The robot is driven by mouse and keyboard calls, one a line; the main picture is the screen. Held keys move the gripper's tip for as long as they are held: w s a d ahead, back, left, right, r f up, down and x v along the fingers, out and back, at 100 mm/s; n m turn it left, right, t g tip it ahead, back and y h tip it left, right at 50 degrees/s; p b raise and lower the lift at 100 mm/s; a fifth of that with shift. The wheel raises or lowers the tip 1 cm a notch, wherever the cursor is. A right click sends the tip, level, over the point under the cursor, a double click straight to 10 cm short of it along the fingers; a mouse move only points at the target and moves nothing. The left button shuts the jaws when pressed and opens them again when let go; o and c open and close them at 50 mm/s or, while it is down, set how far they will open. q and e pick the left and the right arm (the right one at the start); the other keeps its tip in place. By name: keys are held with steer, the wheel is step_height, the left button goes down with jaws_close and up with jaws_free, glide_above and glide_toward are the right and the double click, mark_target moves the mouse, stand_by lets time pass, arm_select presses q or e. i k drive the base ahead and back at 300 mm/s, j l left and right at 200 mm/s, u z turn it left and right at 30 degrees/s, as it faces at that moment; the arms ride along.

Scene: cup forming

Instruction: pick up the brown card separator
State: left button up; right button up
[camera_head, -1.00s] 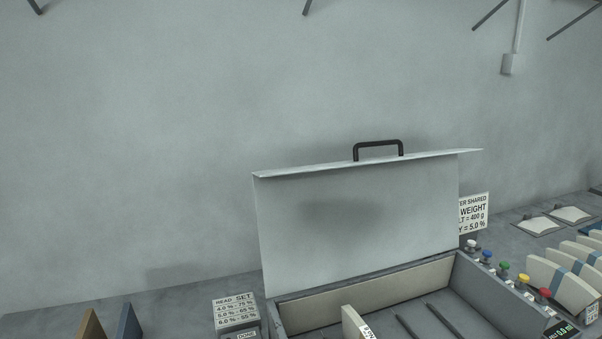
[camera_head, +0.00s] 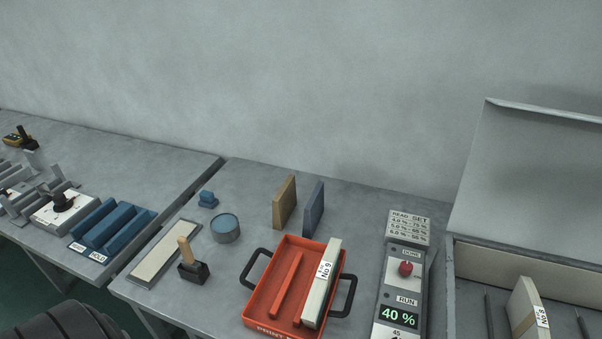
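The brown card separator (camera_head: 285,203) stands upright on the grey table, behind the orange tray. A blue separator (camera_head: 313,209) of similar shape stands upright just to its right, with a narrow gap between them. Neither of my grippers shows in the head view. A dark ribbed part at the bottom left looks like part of my own body.
The orange tray (camera_head: 258,310) with black handles holds a white block labelled No 9 (camera_head: 321,286). A round blue tin (camera_head: 225,229), a stamp (camera_head: 190,262) and a small blue piece (camera_head: 208,199) lie left. A control box (camera_head: 402,285) and open-lidded case (camera_head: 475,262) stand right.

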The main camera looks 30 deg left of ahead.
mark_target(284, 202)
steer(key=u, duration=1.2)
steer(key=i+j+z, duration=0.15)
steer(key=j, duration=0.4)
steer(key=j+z, duration=0.1)
steer(key=j, duration=0.45)
steer(key=i+j+z, duration=0.15)
steer(key=j, duration=0.45)
